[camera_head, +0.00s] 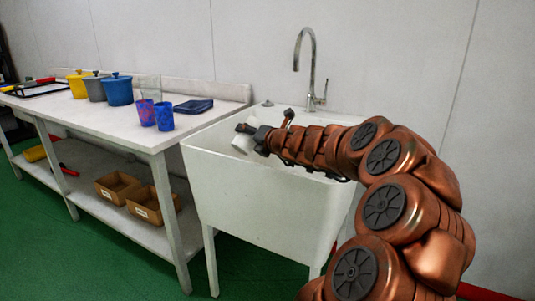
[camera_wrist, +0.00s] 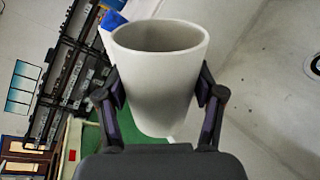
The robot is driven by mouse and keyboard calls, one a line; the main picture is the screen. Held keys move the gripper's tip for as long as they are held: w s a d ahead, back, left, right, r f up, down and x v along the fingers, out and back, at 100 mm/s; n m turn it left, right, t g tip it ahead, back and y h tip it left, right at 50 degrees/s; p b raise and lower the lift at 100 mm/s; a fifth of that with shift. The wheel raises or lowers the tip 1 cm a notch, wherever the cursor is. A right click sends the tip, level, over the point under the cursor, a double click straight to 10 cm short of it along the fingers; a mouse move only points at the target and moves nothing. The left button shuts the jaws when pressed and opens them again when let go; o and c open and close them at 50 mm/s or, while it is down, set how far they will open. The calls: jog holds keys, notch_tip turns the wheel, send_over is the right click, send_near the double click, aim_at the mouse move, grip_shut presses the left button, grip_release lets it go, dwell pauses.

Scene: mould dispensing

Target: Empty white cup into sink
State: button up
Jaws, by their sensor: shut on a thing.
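A white cup (camera_wrist: 158,90) is held between the two fingers of my gripper (camera_wrist: 160,100), which is shut on its sides. In the wrist view the cup's open rim shows at the top and its inner wall looks grey; I cannot see its bottom or tell what is in it. In the head view my gripper (camera_head: 254,135) holds the cup (camera_head: 243,142) over the basin of the white sink (camera_head: 250,204), near its left side. The cup looks tilted there, partly hidden by the gripper.
A curved metal tap (camera_head: 312,70) stands at the sink's back. The white table (camera_head: 95,118) at left bears two blue-and-red cups (camera_head: 164,116), a dark folded cloth (camera_head: 193,107) and yellow, grey and blue lidded pots (camera_head: 118,90). Cardboard boxes (camera_head: 143,205) sit on its lower shelf.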

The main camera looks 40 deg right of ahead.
jog(key=shift+m+p, duration=0.3)
jog(key=shift+r+y+p, duration=0.3)
jog(key=shift+r+p, duration=0.1)
jog(key=shift+p, duration=0.35)
jog(key=shift+r+m+p, duration=0.2)
jog(key=shift+m+p, duration=0.3)
jog(key=shift+d, duration=0.1)
jog(key=shift+f+m+y, duration=0.3)
jog(key=shift+f+m, duration=0.1)
jog(key=shift+f+m+p, duration=0.3)
jog(key=shift+m+p, duration=0.2)
jog(key=shift+p, duration=0.05)
jog(key=f, duration=0.1)
jog(key=d+f+m+y+p, duration=0.1)
jog(key=f, duration=0.1)
jog(key=shift+d, duration=0.3)
jog(key=shift+m+p, duration=0.3)
jog(key=shift+p, duration=0.35)
jog(key=shift+f, duration=0.4)
jog(key=shift+d+f+m+y+p, duration=0.35)
jog(key=shift+m+p, duration=0.35)
jog(key=shift+p, duration=2.9)
jog(key=shift+r+p, duration=0.15)
jog(key=shift+p, duration=0.45)
